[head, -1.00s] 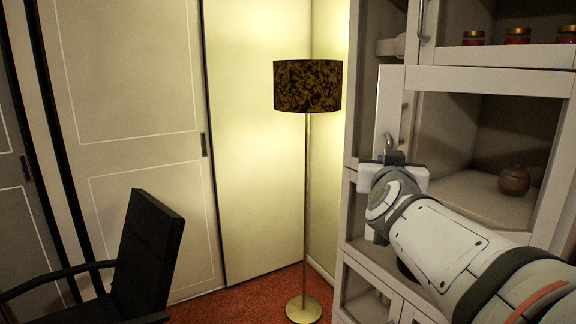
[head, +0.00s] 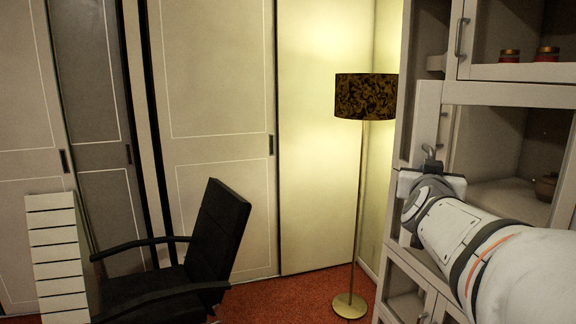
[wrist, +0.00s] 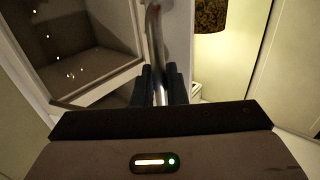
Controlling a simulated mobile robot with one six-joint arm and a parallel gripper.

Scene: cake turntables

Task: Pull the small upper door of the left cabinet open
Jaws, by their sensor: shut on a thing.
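The white cabinet (head: 492,94) stands at the right edge of the head view. My gripper (head: 430,165) is at its front and is shut on a metal door handle (head: 431,150). In the wrist view my dark fingertips (wrist: 160,87) close on both sides of the upright handle bar (wrist: 155,40). A narrow white door panel (head: 428,115) stands out from the cabinet front just above my gripper. My wrist and forearm hide part of the cabinet, so how far this door stands open is hard to tell.
A floor lamp (head: 365,97) with a dark patterned shade stands left of the cabinet. A black armchair (head: 215,235) and a white slatted object (head: 62,255) are at lower left. Red carpet (head: 300,297) is free between chair and lamp. Small red-lidded jars (head: 510,56) sit behind glass.

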